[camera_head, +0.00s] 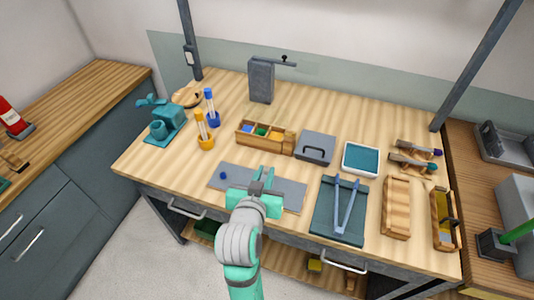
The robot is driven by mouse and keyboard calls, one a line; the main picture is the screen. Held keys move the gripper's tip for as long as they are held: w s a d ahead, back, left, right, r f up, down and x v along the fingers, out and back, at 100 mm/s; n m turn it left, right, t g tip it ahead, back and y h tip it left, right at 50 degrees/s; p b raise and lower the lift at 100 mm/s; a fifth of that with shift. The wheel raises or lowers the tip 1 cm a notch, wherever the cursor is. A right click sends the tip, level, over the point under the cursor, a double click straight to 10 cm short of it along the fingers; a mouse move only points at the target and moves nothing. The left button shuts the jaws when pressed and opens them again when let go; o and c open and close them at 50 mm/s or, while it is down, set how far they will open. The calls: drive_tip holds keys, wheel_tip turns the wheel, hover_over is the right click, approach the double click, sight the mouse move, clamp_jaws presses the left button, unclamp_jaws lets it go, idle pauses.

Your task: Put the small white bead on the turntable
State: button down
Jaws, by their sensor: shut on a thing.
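My gripper (264,181) is over the grey mat (288,192) at the front middle of the bench, pointing away from me. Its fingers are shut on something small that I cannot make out. I do not see the small white bead anywhere in the open; the fingers may hide it. A round tan wooden disc (184,97), which looks like the turntable, is at the back left of the bench, far from my gripper. A small dark blue bead (222,176) lies on the left part of the mat.
A divided wooden box (262,139) is behind the mat. A grey stand (262,81) is at the back. Tongs (347,206) lie right, on a dark board.

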drive_tip(key=shift+w+a+f, duration=0.1)
drive_tip(key=shift+a, duration=0.15)
drive_tip(key=x, duration=1)
drive_tip(key=shift+f, duration=0.3)
hover_over(272, 164)
drive_tip(key=s, duration=0.3)
wheel_tip(272, 164, down, 5)
drive_tip(key=shift+w+r, duration=0.15)
drive_tip(key=shift+w+f, duration=0.25)
drive_tip(key=shift+f, duration=1.55)
drive_tip(key=shift+f, duration=0.3)
